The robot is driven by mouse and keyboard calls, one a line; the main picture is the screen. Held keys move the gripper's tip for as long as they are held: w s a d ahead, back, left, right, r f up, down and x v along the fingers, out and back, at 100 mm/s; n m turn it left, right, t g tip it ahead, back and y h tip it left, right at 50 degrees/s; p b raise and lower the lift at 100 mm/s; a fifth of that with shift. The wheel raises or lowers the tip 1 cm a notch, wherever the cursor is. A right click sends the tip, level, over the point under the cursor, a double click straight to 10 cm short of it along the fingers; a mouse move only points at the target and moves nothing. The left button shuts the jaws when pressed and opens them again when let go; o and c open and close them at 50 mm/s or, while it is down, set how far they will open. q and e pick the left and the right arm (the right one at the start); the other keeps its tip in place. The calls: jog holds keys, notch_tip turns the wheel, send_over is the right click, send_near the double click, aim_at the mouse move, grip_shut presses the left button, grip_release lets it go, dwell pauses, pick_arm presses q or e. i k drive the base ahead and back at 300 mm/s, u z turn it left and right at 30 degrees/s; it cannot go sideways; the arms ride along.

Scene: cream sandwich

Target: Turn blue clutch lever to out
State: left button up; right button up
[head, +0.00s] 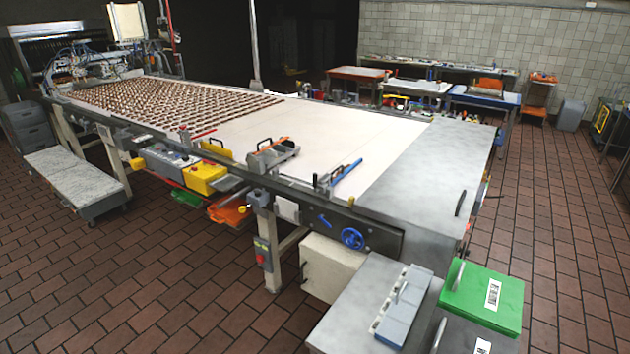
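A small blue lever (325,221) sits on the dark side panel of the long conveyor machine (390,238), near its right end. It slants slightly, its right end lower. It is just left of a blue handwheel (352,239). A longer blue bar (346,172) lies across the belt edge above. I cannot read any label that says which blue part is the clutch lever, nor its in or out marks. Neither of my grippers is in view.
A grey table (345,325) holding a grey-blue box (402,305) stands in front of the machine's right end. A green box (482,298) is beside it. A white cabinet (330,268) sits below the lever. Brick floor (150,300) is open at the front left.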

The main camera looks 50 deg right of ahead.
aim_at(320, 218)
jog(key=i, duration=2.65)
jog(key=z, duration=2.7)
jog(key=i, duration=0.5)
jog(key=u, duration=0.05)
